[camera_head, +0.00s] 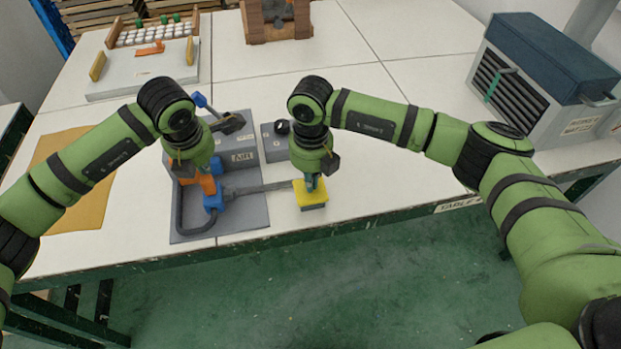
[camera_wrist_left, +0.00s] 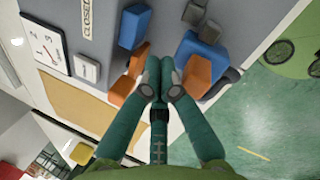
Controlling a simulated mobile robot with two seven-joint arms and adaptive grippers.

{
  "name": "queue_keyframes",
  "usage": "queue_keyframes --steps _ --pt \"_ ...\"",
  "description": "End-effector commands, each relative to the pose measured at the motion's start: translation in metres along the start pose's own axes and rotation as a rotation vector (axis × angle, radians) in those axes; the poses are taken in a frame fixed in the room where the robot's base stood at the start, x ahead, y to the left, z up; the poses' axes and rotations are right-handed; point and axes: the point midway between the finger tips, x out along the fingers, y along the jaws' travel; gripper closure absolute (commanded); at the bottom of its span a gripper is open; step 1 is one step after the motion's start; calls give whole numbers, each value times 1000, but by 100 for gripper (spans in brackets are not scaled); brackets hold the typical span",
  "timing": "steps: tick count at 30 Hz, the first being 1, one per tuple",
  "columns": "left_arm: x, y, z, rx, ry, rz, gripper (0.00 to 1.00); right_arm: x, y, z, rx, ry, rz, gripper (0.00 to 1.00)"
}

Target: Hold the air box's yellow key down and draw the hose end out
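The grey air box (camera_head: 235,150) stands on a grey mat, with blue and orange parts at its front. A flat bar runs right from there to the yellow key (camera_head: 302,199), a square pad over a dark block. My right gripper (camera_head: 312,187) points down onto the key, fingers together, seemingly touching it. My left gripper (camera_wrist_left: 158,65) has its fingertips together among orange pieces (camera_wrist_left: 197,75) and blue blocks (camera_wrist_left: 190,48). Nothing shows between the tips; what lies behind them is hidden. The dark hose (camera_head: 180,215) loops on the mat; its end is hard to make out.
A grey block with a black knob (camera_head: 275,142) stands right of the air box. An orange-yellow sheet (camera_head: 85,215) lies left. A tray with a rack (camera_head: 145,65) is at the back left; a blue-topped heater (camera_head: 545,75) is at the right. The table's front edge is close.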

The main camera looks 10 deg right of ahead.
Motion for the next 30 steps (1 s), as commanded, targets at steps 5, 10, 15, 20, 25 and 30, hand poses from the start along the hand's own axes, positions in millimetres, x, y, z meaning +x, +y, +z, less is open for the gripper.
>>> queue_keyframes --steps 5,10,15,20,25,30 --pt "-2 -1 1 1 -2 -3 100 4 0 -5 -5 16 -4 100" --pt "-2 -1 2 1 -4 -3 100 2 1 -5 -6 14 -2 100" --pt "-11 1 4 0 -5 -2 100 -12 1 -4 -6 12 -2 100" --pt "-24 3 7 0 -5 -3 100 -33 1 -3 -5 10 -1 100" --pt "-36 6 10 0 -5 -3 100 -54 1 -2 -5 9 0 100" --pt "-47 8 12 0 -5 -3 100 -75 1 -2 -5 7 0 100"
